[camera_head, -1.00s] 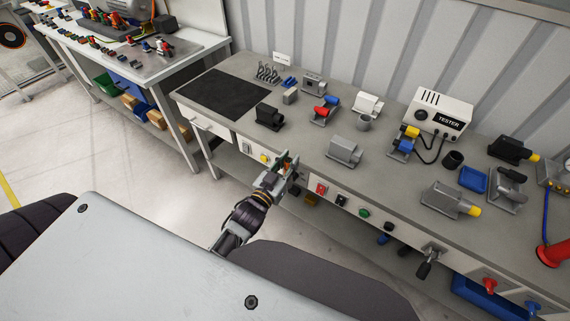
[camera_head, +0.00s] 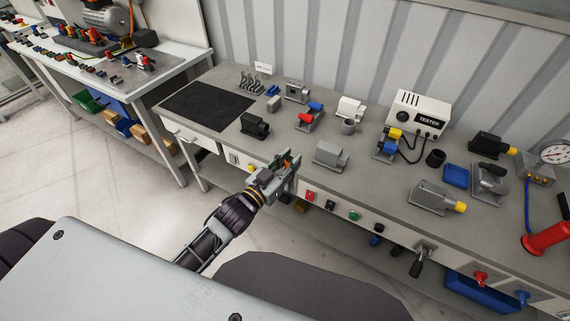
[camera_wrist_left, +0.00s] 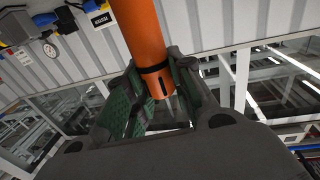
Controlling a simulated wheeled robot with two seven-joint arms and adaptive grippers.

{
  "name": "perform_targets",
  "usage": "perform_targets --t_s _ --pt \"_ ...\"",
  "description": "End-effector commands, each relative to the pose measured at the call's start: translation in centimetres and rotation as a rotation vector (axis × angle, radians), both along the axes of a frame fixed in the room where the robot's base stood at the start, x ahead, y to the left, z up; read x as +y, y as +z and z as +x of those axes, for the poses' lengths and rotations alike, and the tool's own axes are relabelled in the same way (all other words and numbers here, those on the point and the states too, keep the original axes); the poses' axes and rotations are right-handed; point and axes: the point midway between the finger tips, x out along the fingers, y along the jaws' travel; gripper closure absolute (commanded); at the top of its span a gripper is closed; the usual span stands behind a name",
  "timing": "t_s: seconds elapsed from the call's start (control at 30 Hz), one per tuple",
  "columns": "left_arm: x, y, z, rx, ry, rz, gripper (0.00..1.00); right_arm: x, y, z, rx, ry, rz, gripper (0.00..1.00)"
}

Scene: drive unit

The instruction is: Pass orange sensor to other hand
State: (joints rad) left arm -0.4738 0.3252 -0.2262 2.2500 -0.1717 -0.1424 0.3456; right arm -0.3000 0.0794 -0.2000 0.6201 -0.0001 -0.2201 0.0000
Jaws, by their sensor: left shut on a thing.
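My left gripper (camera_head: 284,168) is over the front edge of the grey workbench in the head view, near a grey block-shaped device. It is shut on the orange sensor (camera_wrist_left: 143,32), an orange cylinder with a black band near its lower end. In the left wrist view the cylinder stands between the green-padded fingers of the left gripper (camera_wrist_left: 150,103) and runs out of the top of the picture. In the head view only a small orange patch shows between the fingers. My right gripper is not in view.
A second bench stands at the left.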

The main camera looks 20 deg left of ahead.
Motion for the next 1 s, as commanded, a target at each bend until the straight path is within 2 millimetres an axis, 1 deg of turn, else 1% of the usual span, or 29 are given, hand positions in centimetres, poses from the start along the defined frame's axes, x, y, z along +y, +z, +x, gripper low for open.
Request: perform_targets --t_s 0.03,0.57,1.0 --pt "-0.3 0.6 0.0 -0.004 -0.013 0.001 1.00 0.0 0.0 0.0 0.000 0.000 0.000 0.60" --pt "-2.8 4.2 -0.2 -0.003 -0.132 0.003 1.00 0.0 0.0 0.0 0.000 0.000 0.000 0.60" --pt "-5.1 7.5 -0.3 -0.005 -0.238 0.002 1.00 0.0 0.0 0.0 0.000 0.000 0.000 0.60"
